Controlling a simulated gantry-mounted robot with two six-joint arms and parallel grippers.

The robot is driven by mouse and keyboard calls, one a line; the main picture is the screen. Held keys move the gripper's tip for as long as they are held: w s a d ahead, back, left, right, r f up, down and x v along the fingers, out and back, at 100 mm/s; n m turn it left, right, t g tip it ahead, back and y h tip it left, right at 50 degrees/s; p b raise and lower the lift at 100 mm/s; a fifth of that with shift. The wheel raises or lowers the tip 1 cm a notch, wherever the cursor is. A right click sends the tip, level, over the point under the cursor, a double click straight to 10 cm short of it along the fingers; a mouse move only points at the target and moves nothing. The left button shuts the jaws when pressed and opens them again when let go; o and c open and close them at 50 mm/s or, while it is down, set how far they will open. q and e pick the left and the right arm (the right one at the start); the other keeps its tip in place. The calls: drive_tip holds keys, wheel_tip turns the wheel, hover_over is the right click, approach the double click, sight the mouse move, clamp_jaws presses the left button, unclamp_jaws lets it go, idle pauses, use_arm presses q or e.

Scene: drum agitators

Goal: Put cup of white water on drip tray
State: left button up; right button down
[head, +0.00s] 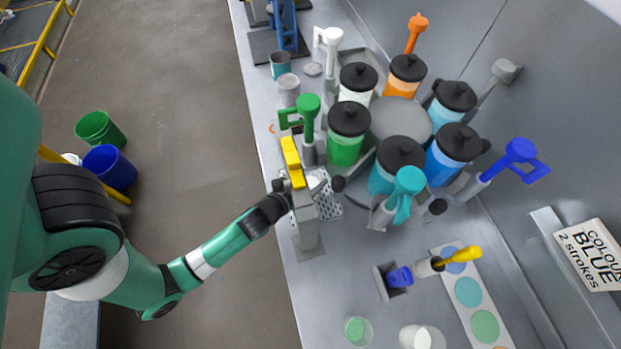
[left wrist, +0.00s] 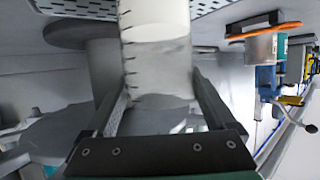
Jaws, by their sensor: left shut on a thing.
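The cup of white water (left wrist: 157,50), pale with dark graduation marks, is between the fingers of my left gripper (left wrist: 158,105) in the left wrist view. My left gripper is shut on it. In the head view a small white round (head: 313,182), likely the cup's top, shows at the drip tray (head: 328,207), a perforated metal plate. The tray's perforated edge also shows at the top of the left wrist view (left wrist: 75,8). I cannot tell whether the cup touches the tray. My right gripper is not in view.
A grey stand with a yellow handle (head: 291,158) partly hides my left gripper. Drums with black lids, including a green one (head: 345,150), stand around a grey hub (head: 400,120). A green cup (head: 357,331) and a whitish cup (head: 421,338) stand at the front.

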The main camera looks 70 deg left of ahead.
use_arm(q)
drive_tip(key=shift+f, duration=0.15)
drive_tip(key=o, duration=1.4)
drive_tip(key=shift+s+r, duration=0.1)
drive_tip(key=shift+r, duration=0.2)
drive_tip(key=b+v, duration=0.2)
drive_tip(key=v, duration=0.9)
drive_tip(key=shift+s+d+b, duration=0.2)
drive_tip(key=shift+s+b, duration=0.15)
